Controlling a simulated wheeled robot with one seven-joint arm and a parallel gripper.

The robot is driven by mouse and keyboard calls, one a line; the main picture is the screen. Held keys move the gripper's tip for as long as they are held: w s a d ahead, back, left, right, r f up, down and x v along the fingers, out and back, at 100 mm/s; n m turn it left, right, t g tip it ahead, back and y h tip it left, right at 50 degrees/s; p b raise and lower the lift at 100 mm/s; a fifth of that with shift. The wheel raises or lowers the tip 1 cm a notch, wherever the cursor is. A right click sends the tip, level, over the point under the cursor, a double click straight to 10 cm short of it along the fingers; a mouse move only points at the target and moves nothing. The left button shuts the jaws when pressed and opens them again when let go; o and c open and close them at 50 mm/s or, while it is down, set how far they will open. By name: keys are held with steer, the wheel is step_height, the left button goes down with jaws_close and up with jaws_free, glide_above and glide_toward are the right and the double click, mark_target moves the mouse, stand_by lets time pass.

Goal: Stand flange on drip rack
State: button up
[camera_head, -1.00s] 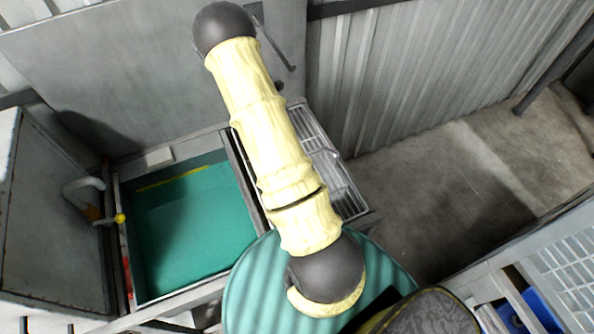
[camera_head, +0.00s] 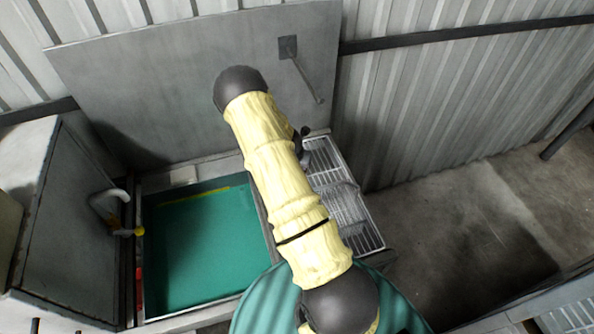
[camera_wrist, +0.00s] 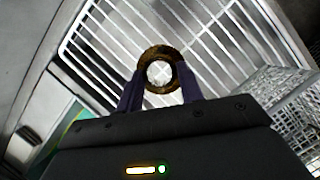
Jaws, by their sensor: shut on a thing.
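The flange is a brownish-gold ring (camera_wrist: 158,51) with a round hole, held between the two dark fingers of my gripper (camera_wrist: 160,86) in the wrist view. The ring's face is toward the wrist camera, and white bars show through its hole. The drip rack (camera_wrist: 208,38) is a grid of pale metal bars behind the flange. Whether the flange touches it I cannot tell. In the head view the drip rack (camera_head: 326,172) lies right of the basin, partly covered by my arm. The flange cannot be made out there.
A wire mesh basket (camera_head: 345,207) sits on the rack; it also shows in the wrist view (camera_wrist: 290,105). A green-floored basin (camera_head: 195,245) with a tap (camera_head: 128,231) is to the left. A grey back panel (camera_head: 180,85) and a corrugated wall (camera_head: 430,100) stand behind.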

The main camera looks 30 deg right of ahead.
steer(key=shift+f+p, duration=0.55)
steer(key=shift+f, duration=1.4)
steer(key=shift+f, duration=0.2)
steer(key=o, duration=1.3)
steer(key=shift+c, duration=0.2)
steer(key=shift+r, duration=0.1)
steer(key=shift+a+r+b, duration=0.2)
steer(key=shift+r+b, duration=0.1)
steer(key=shift+r, duration=0.35)
steer(key=b+v, duration=0.2)
steer(key=v, duration=0.9)
steer(key=shift+s, duration=0.2)
